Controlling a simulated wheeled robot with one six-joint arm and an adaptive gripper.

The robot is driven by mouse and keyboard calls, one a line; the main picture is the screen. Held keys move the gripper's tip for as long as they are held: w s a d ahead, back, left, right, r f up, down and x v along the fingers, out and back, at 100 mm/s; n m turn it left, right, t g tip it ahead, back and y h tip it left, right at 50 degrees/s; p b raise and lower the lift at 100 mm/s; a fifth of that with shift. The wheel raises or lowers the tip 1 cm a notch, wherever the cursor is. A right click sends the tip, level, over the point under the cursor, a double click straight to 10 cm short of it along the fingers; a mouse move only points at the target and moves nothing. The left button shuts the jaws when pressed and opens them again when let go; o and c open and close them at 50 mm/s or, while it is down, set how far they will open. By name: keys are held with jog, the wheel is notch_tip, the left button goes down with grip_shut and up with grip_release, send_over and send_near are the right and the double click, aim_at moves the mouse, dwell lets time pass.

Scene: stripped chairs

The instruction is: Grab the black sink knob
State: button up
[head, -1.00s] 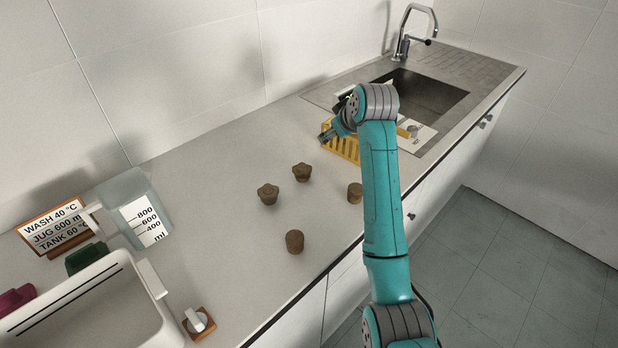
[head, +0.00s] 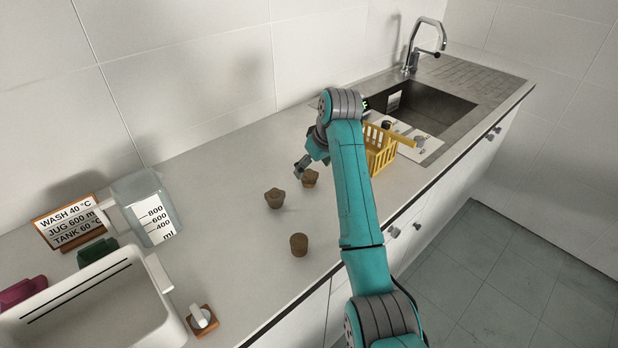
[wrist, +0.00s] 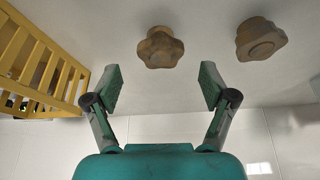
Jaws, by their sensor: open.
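A small black knob (head: 386,125) shows on a white panel (head: 432,147) beside the sink (head: 425,100), just behind the yellow basket. A grey knob (head: 420,141) sits on the same panel. The tap (head: 424,30) has a black-tipped lever. My gripper (head: 302,165) is open and empty, low over the counter left of the basket, close to two brown knobs. In the wrist view its open fingers (wrist: 160,85) face a lobed brown knob (wrist: 160,48), with another brown knob (wrist: 262,42) to the right. I cannot make out the black knob in the wrist view.
The yellow basket (head: 378,158) stands between my gripper and the panel. Brown knobs (head: 274,198) (head: 299,244) stand on the counter. A jug (head: 145,205), a sign (head: 70,220) and a white tub (head: 100,300) fill the left. The counter along the back wall is clear.

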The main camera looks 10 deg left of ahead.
aim_at(309, 174)
jog(key=shift+x, duration=2.4)
jog(key=c, duration=1.3)
